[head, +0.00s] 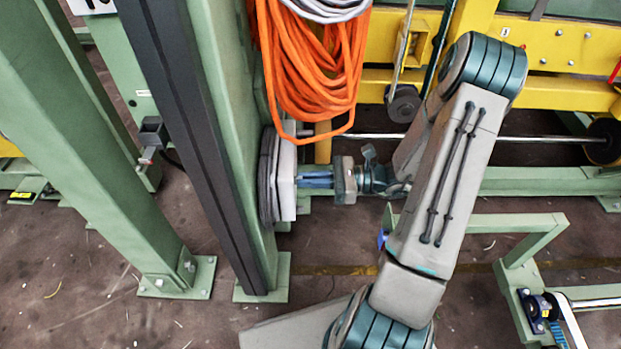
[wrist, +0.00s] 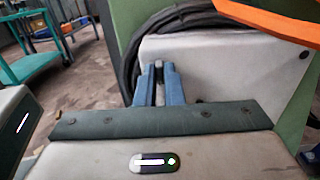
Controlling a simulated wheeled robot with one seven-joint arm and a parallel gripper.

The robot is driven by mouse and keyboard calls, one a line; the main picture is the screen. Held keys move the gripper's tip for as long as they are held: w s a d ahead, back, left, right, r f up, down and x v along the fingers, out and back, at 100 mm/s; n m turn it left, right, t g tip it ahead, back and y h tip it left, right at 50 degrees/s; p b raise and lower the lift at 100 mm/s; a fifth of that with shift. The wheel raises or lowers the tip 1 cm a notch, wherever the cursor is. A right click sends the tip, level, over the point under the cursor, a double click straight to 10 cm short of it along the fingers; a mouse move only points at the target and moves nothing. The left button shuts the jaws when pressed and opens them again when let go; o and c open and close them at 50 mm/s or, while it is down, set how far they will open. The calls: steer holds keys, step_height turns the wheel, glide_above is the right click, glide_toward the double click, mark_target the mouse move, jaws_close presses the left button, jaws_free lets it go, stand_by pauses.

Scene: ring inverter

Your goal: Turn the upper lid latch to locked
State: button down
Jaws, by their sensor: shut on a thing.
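A light grey box (head: 287,180) is mounted on the side of a green column; its pale face fills the upper right of the wrist view (wrist: 225,62). My gripper (head: 302,179) reaches the box from the right, its blue fingers level and their tips at the box face. In the wrist view, my gripper (wrist: 160,72) has its two blue fingers close together around a small grey piece, the latch (wrist: 160,94). The fingers hide most of the latch, so its turn position cannot be told. No second latch shows.
Orange cable coils (head: 312,70) hang just above my gripper, and an orange strip crosses the wrist view's top right (wrist: 270,20). Dark hose (head: 266,180) loops behind the box. The green column (head: 225,120) stands left. Yellow beams (head: 560,45) run behind my arm.

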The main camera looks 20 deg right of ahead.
steer(key=shift+n, duration=0.3)
steer(key=shift+s+d+f+n+b, duration=0.15)
steer(key=shift+n+b, duration=0.75)
steer(key=shift+n, duration=3.4)
steer(key=shift+w+a+f+n+b, duration=0.1)
steer(key=shift+n+b, duration=0.8)
steer(key=shift+n, duration=3.4)
steer(key=shift+d, duration=0.1)
steer(key=c, duration=1.5)
jaws_free()
steer(key=shift+c, duration=0.2)
steer(key=shift+s, duration=0.1)
steer(key=shift+r, duration=0.1)
